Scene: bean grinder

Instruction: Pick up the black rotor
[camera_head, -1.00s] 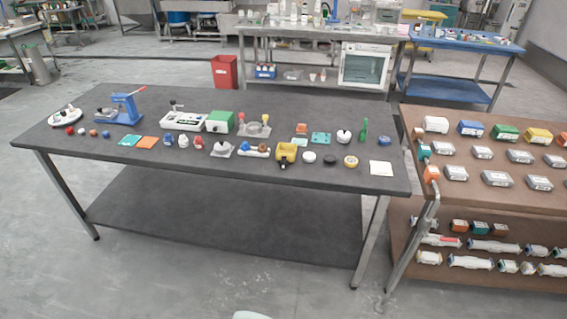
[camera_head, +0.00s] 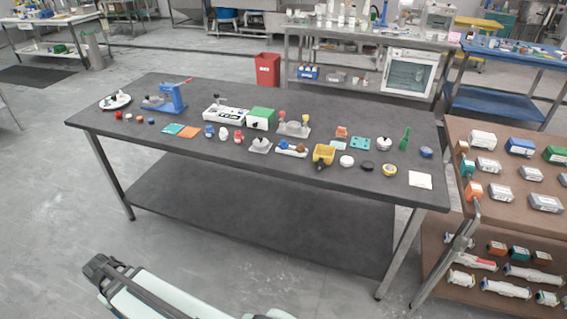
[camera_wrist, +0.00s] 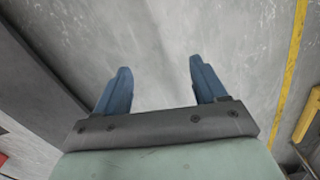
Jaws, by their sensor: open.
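A flat black disc (camera_head: 367,165), which looks like the black rotor, lies on the dark table (camera_head: 240,165) near its front right part. It sits between a white disc (camera_head: 346,160) and a yellow-rimmed disc (camera_head: 389,170), apart from both. My gripper (camera_wrist: 160,64) is open and empty in the wrist view, its two blue fingers spread over bare grey floor. The black disc is not in the wrist view. In the head view part of my pale arm shows at the lower left, in front of the table and well away from the disc; the fingers cannot be made out there.
A yellow cup-like part (camera_head: 323,153) and a white part with a black knob (camera_head: 384,143) stand near the disc. A white square (camera_head: 420,180) lies to its right. A brown shelf unit (camera_head: 505,205) with several boxes stands at the right.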

